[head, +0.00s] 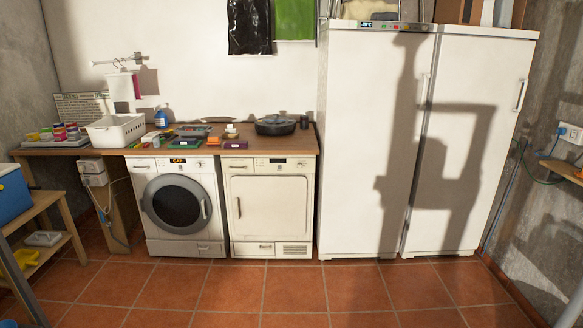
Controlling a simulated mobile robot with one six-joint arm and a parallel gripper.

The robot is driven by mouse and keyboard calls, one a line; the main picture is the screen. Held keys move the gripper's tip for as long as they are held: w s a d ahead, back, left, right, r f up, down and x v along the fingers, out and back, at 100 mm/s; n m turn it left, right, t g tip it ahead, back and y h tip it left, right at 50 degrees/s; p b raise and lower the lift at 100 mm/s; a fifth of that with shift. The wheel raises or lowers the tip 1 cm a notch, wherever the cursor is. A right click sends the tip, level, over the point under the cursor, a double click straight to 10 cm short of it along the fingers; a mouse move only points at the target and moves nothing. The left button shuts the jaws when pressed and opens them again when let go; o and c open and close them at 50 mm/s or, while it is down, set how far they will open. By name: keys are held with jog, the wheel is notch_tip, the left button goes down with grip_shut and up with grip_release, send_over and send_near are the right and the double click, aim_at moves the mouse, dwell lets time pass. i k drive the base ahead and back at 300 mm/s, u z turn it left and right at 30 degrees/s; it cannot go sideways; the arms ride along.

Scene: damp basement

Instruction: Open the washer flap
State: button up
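The white washer (164,174) stands under the counter left of centre in the head view. Its round dark-glass door (176,204) looks shut, with a handle (204,209) on the door's right side. A low panel (186,249) runs along the washer's base; a small mark or latch shows toward its right, too small to make out. The panel looks flush and closed. I cannot tell for sure which part is the flap. My gripper is not in view; only a shadow like an arm falls on the fridges.
A dryer (269,206) stands right of the washer, then tall white fridges (366,150). The wooden counter (300,143) holds a pan (275,126), a white basket (115,131) and small items. A shelf (40,204) stands at left. The tiled floor (230,290) in front is clear.

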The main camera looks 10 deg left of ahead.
aim_at(213, 249)
jog(key=u, duration=0.35)
jog(key=i, duration=1.5)
jog(key=u, duration=0.65)
jog(key=i, duration=0.8)
jog(key=u, duration=0.8)
jog(key=i, duration=0.6)
jog(key=u, duration=0.9)
jog(key=i, duration=1.05)
jog(key=u, duration=0.4)
